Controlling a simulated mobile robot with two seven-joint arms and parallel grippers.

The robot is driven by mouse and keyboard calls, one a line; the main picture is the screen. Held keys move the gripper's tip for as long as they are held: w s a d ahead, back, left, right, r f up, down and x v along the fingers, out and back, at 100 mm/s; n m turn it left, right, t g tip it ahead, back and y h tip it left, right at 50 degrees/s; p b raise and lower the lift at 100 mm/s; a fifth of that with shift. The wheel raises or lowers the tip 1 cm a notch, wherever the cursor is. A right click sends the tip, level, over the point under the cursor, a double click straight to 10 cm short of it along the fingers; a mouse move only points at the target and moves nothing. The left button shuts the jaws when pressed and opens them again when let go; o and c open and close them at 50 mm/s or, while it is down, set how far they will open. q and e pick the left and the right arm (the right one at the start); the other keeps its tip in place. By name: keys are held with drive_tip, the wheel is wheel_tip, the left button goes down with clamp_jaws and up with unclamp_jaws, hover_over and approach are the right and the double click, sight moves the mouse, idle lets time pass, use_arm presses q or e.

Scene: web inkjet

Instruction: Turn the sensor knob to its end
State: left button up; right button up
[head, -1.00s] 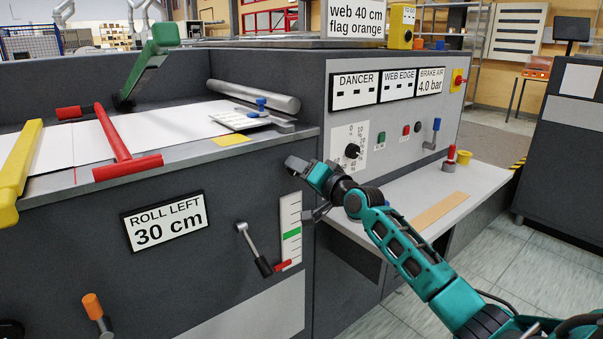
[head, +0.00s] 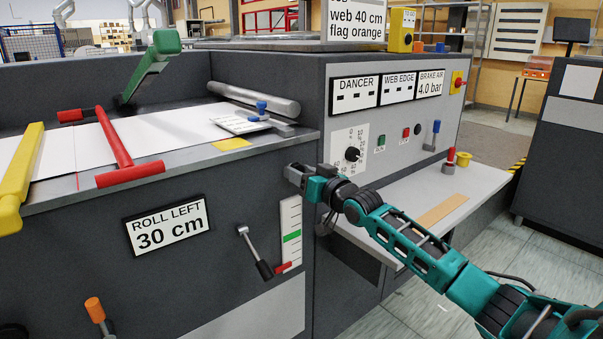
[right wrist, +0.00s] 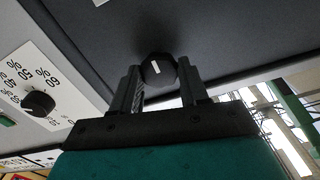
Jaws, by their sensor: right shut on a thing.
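A black knob (right wrist: 158,69) with a white pointer mark sits on the dark machine face in the right wrist view. My right gripper (right wrist: 159,75) is shut on it, one finger on each side. In the head view my right gripper (head: 294,173) is at the corner of the dark machine and hides this knob. A second black knob (head: 352,154) stands on a white percent scale to the right of the gripper; it also shows in the right wrist view (right wrist: 38,103), free of the fingers. My left gripper is out of view.
A level scale (head: 291,235) and a lever (head: 255,252) are just below the gripper. The ROLL LEFT sign (head: 166,224) is to the left. A light shelf (head: 425,205) juts out beneath my right forearm. Red and green buttons are on the panel.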

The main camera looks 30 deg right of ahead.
idle(0.4)
drive_tip(key=o, duration=1.1)
drive_tip(key=shift+c, duration=0.2)
drive_tip(key=s+d+p, duration=0.1)
drive_tip(key=s+p, duration=0.1)
drive_tip(key=s, duration=1.1)
drive_tip(key=shift+w, duration=0.1)
